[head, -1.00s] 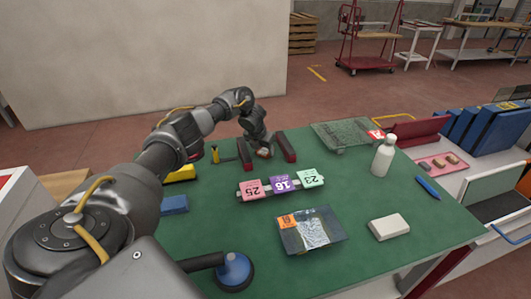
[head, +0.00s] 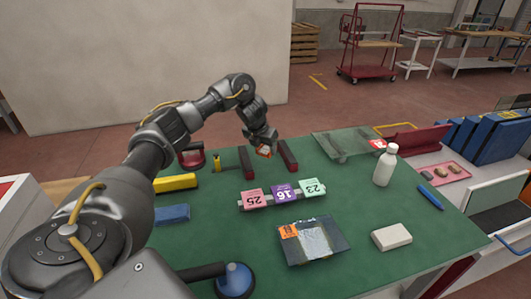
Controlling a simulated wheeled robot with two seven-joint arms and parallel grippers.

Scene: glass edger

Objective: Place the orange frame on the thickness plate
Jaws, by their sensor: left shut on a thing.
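My left gripper (head: 262,145) points down over the back of the green table, above the gap between two dark red bars. It is shut on a small orange frame (head: 264,152) with a pale middle, held clear of the table. The gripper partly hides the frame. A grey plate with three number tiles lies in front of it, nearer me: a pink tile (head: 255,198) marked 25, a purple tile (head: 284,193) marked 16 and a mint tile (head: 312,187) marked 23. I take this to be the thickness plate (head: 270,201). My right gripper is not in view.
Dark red bars (head: 246,162) stand left and right below the gripper. A glass sheet (head: 340,145) and white bottle (head: 385,166) are to the right. A dark sample sheet (head: 313,241) and white block (head: 391,236) lie nearer. A blue-headed suction cup (head: 235,280) is at the front.

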